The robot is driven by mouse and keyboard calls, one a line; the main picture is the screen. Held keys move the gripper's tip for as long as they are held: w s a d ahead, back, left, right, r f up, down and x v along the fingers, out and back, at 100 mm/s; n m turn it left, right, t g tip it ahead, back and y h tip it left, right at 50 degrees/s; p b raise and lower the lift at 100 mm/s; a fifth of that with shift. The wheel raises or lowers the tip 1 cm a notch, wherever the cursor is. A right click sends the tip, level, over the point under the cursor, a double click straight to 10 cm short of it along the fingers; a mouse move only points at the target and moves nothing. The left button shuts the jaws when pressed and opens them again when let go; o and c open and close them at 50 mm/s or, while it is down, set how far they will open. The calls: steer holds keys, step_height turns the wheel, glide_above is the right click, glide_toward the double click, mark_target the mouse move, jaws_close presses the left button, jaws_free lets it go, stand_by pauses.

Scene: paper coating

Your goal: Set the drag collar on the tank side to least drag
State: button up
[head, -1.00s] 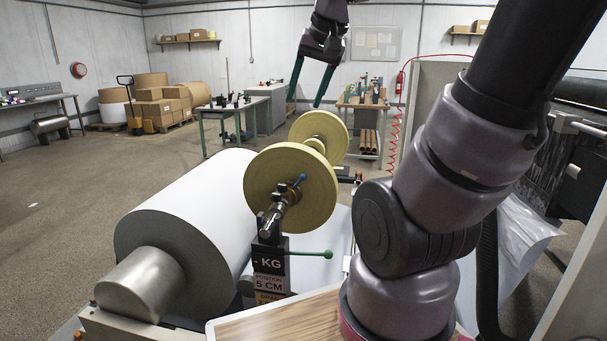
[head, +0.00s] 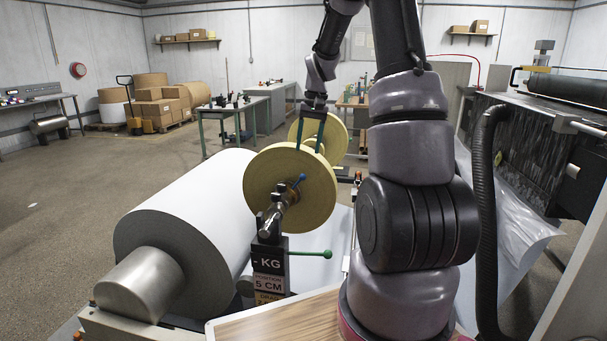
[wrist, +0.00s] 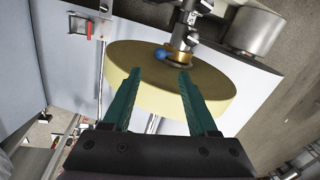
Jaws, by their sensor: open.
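A yellow flanged spool (head: 288,190) sits on a horizontal metal shaft beside a white paper roll. A blue-knobbed pin (head: 301,178) stands at the hub of its near face. In the wrist view the blue knob (wrist: 160,53) sits beside a brass-coloured collar (wrist: 180,62) on the shaft; I cannot tell its drag setting, nor for sure that this is the drag collar. My gripper (head: 309,149) is open and empty, green fingers pointing down by the spool's upper rim. In the wrist view my gripper (wrist: 160,73) has its fingers over the spool's disc, short of the collar.
The white roll (head: 190,225) is left of the spool. A wooden top (head: 270,322) lies in front.

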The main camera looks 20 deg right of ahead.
glide_toward(289, 189)
steer(key=d+f, duration=0.1)
steer(key=s+d+f, duration=0.1)
steer(key=d+f, duration=0.1)
steer(key=f, duration=0.1)
steer(key=shift+s, duration=0.3)
jaws_close()
stand_by(1.1)
